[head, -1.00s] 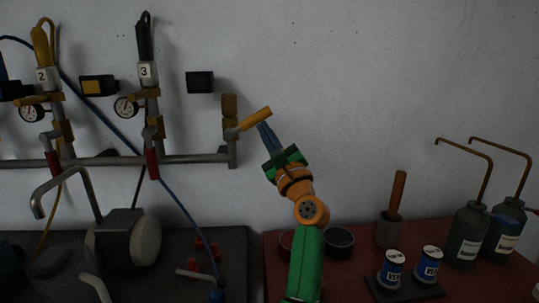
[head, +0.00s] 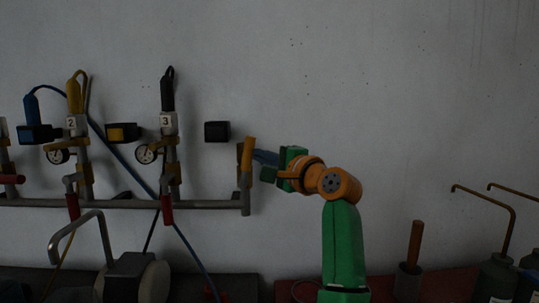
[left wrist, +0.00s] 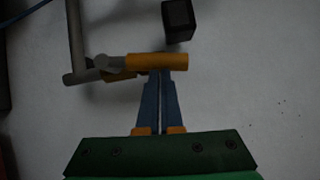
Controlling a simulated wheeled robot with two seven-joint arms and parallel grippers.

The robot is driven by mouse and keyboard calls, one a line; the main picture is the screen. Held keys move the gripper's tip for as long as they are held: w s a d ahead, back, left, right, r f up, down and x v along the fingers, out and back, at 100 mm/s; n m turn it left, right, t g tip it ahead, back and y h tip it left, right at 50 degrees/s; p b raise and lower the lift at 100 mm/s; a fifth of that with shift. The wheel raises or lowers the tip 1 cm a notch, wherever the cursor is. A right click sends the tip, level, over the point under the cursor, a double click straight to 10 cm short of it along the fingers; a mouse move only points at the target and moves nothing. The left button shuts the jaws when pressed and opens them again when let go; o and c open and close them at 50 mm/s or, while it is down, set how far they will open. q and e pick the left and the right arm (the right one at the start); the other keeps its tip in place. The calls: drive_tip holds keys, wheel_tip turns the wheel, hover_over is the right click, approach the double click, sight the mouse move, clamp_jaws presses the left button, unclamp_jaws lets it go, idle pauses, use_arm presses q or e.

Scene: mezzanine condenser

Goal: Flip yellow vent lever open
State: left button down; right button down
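The yellow vent lever (head: 249,157) stands nearly upright at the right end of the grey pipe manifold, beside a brass-coloured fitting (head: 240,160). In the left wrist view the lever (left wrist: 160,61) lies across the picture. My left gripper (head: 258,157) comes from the right with its blue fingers close together. Their tips meet the lever's right side in the head view. In the left wrist view the gripper (left wrist: 157,76) has only a narrow gap between its fingers, and the lever hides the very tips. Contact looks likely, but the lever is not clearly between the fingers. My right gripper is not in view.
A black wall box (head: 217,131) sits just left of and above the lever. Grey pipe (head: 215,204) runs left below, with gauges and hoses. Bottles (head: 495,280) with bent tubes and a wooden-handled tool (head: 415,243) stand at lower right. The wall right of the gripper is clear.

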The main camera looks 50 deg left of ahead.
use_arm(q)
drive_tip(key=shift+s+a+r+n+h+p, duration=0.3)
drive_tip(key=shift+s+n+h+p, duration=0.1)
drive_tip(key=shift+n, duration=0.2)
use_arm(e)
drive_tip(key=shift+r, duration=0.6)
use_arm(q)
drive_tip(key=shift+f, duration=0.1)
